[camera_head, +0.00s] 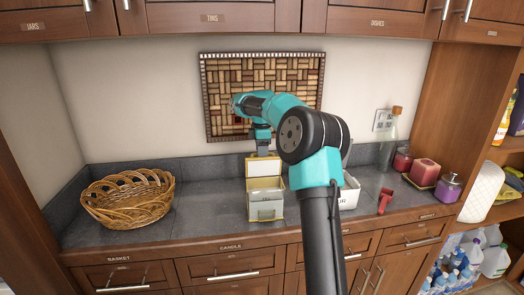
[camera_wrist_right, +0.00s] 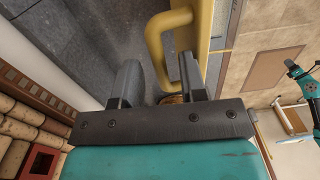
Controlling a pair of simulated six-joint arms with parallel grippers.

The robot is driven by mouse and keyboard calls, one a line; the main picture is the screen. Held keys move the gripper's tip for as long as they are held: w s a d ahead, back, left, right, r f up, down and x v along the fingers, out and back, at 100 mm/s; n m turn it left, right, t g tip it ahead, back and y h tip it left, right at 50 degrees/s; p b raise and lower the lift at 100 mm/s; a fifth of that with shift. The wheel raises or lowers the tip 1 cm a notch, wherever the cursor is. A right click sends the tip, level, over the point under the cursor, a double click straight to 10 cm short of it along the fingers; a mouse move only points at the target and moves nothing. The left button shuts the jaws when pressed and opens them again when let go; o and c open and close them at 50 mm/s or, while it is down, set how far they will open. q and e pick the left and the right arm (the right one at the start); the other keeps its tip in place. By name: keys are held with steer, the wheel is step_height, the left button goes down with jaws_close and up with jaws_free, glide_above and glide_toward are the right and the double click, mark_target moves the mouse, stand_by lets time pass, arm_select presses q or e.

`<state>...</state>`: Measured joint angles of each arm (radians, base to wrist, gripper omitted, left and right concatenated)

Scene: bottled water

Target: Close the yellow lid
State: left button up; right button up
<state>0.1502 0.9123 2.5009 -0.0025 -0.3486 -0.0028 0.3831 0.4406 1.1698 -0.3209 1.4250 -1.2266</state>
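A small yellow-framed box (camera_head: 266,211) stands on the grey counter, and its lid (camera_head: 263,168) is raised upright at the back. My right gripper (camera_head: 263,150) is at the top of the raised lid, behind or just above it. In the right wrist view, my right gripper (camera_wrist_right: 159,82) has its two fingers apart. A yellow handle (camera_wrist_right: 155,45) shows between and just beyond them, next to a yellow edge. I cannot tell whether the fingers touch it. My left gripper is not in view.
A wicker basket (camera_head: 128,198) stands at the left of the counter. A white box (camera_head: 349,193) is partly hidden behind my right arm. A red object (camera_head: 385,200), candles (camera_head: 425,172) and a glass bottle (camera_head: 389,145) are at the right. The counter between basket and yellow box is clear.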

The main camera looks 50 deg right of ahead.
jaws_close()
steer(key=shift+a, duration=0.1)
stand_by(0.6)
